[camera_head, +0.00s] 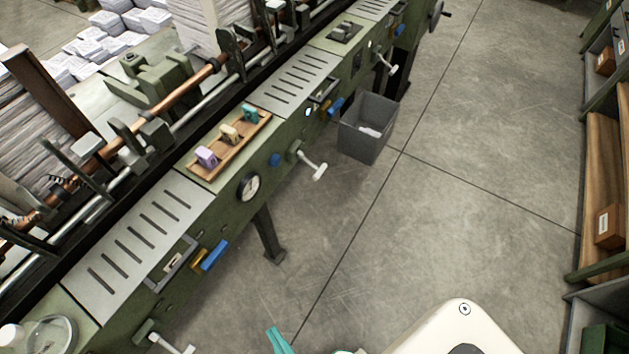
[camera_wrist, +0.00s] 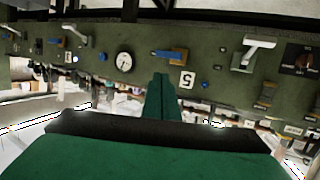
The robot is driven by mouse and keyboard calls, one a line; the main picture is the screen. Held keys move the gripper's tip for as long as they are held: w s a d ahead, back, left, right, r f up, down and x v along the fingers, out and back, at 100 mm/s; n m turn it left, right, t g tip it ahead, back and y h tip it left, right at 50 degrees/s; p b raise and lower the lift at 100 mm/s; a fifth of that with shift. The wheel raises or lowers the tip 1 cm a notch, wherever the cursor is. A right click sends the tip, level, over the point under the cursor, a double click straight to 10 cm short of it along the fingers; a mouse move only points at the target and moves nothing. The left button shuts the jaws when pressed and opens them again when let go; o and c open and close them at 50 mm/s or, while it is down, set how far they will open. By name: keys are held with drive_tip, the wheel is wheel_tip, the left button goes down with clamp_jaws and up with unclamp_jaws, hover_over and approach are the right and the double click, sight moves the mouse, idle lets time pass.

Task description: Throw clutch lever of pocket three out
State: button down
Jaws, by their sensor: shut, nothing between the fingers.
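The long green machine (camera_head: 225,214) carries several clutch levers with pale handles along its front side. One lever (camera_head: 313,165) sticks out near mid-machine, a farther one (camera_head: 388,65) is beyond the grey bin, and a near one (camera_head: 172,345) is cut by the bottom edge. The wrist view shows two levers, one at the right (camera_wrist: 258,48) and one at the left (camera_wrist: 76,35). A white plate (camera_wrist: 187,79) there seems to bear a 5. I cannot tell which lever belongs to pocket three. My green gripper (camera_wrist: 161,76) is shut and empty, apart from the levers.
A dial (camera_head: 249,187), blue handles (camera_head: 215,255) and a small drawer-like frame (camera_head: 172,263) stick out from the machine front. A grey bin (camera_head: 367,128) stands on the floor beside it. Shelving (camera_head: 605,160) is at the far right. The floor between is clear.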

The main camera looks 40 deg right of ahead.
drive_tip(key=w+a+f+n+g, duration=0.2)
drive_tip(key=f+n+g, duration=0.1)
drive_tip(key=f, duration=1.1)
drive_tip(key=w+a+f+n+g, duration=0.2)
drive_tip(key=w+a+f, duration=0.1)
drive_tip(key=f, duration=1.2)
drive_tip(key=w+d+f+n+g+h, duration=0.2)
drive_tip(key=w+f+n, duration=0.15)
drive_tip(key=f, duration=0.25)
drive_tip(key=w+d+f+n+g+h, duration=0.2)
drive_tip(key=w+d+f+h, duration=0.1)
drive_tip(key=w+f, duration=0.3)
drive_tip(key=w+d+n+h, duration=0.2)
drive_tip(key=w+d+h, duration=0.2)
drive_tip(key=w+d, duration=0.3)
drive_tip(key=w+d+r+n+h, duration=0.1)
drive_tip(key=w+d+r+h, duration=0.4)
drive_tip(key=w+d+r, duration=0.2)
drive_tip(key=w+d+r+n+h, duration=0.2)
drive_tip(key=w+d+r+h, duration=0.3)
drive_tip(key=d+r, duration=0.6)
drive_tip(key=shift+w+d+r+h, duration=0.2)
drive_tip(key=shift+w+r+h, duration=0.2)
drive_tip(key=shift+w+r, duration=0.5)
drive_tip(key=shift+f+n, duration=0.1)
drive_tip(key=shift+n, duration=0.15)
